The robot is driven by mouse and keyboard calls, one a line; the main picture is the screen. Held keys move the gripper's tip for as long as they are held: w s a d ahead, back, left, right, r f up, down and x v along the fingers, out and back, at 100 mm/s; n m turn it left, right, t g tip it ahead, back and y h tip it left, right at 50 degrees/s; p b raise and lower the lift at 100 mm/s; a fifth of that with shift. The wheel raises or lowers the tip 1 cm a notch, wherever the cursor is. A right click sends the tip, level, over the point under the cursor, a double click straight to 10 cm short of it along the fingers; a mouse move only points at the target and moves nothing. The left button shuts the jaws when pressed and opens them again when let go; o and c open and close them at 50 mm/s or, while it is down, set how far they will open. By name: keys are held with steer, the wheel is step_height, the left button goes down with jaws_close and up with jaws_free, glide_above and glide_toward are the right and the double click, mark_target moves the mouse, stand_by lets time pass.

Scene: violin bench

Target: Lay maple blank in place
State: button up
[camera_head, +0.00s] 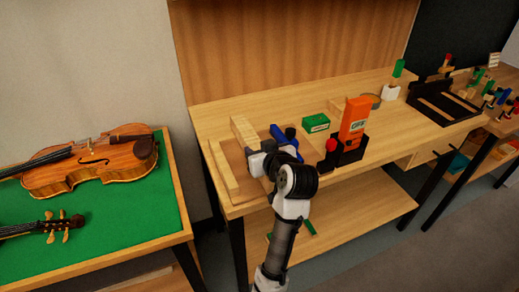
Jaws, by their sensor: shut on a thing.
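A pale wooden block, which looks like the maple blank (243,132), is at the left end of the workbench (270,105), its near end at my gripper (257,154). My gripper is shut on it. The fingertips are small and partly hidden by my wrist, so the exact grip does not show. I cannot tell whether the blank touches the bench top. A pale wooden strip (222,166) lies along the bench's left edge, just left of the blank.
A blue tool (284,137) lies close right of my gripper. A green-topped table (95,220) with violins stands left, across a gap.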

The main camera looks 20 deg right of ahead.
steer(key=o, duration=1.3)
steer(key=shift+f, duration=0.1)
steer(key=shift+s+r, duration=0.1)
steer(key=shift+r, duration=0.1)
steer(key=b+v, duration=0.1)
steer(key=v, duration=1)
steer(key=shift+s+r, duration=0.2)
steer(key=shift+s, duration=0.15)
